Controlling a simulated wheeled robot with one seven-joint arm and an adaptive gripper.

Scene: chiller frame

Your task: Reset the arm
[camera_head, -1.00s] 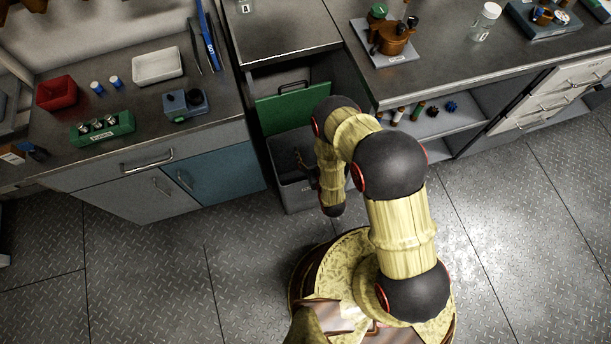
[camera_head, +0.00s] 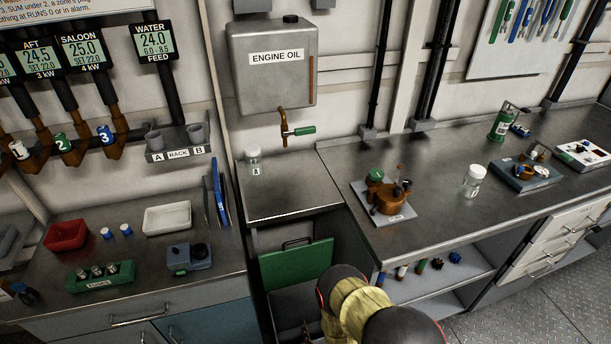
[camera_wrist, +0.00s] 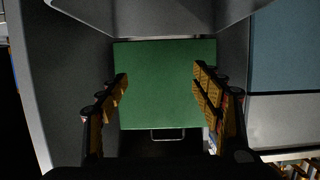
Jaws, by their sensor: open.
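My gripper (camera_wrist: 160,88) is open and empty in the wrist view, its two fingers wide apart. Between and beyond the fingers is a green panel (camera_wrist: 165,70) with a wire handle, inside a grey-walled bay. In the head view the green panel (camera_head: 296,264) stands in the bay under the narrow middle counter. My arm (camera_head: 365,310) shows at the bottom edge of the head view, in front of the bay. The gripper itself cannot be made out in the head view.
The left counter (camera_head: 120,215) holds a red bin (camera_head: 66,236), a white tray (camera_head: 167,219) and a green fuse holder (camera_head: 100,276). An engine oil tank (camera_head: 272,65) hangs above the middle counter. A brown device (camera_head: 387,198) and a jar (camera_head: 473,181) stand on the right counter.

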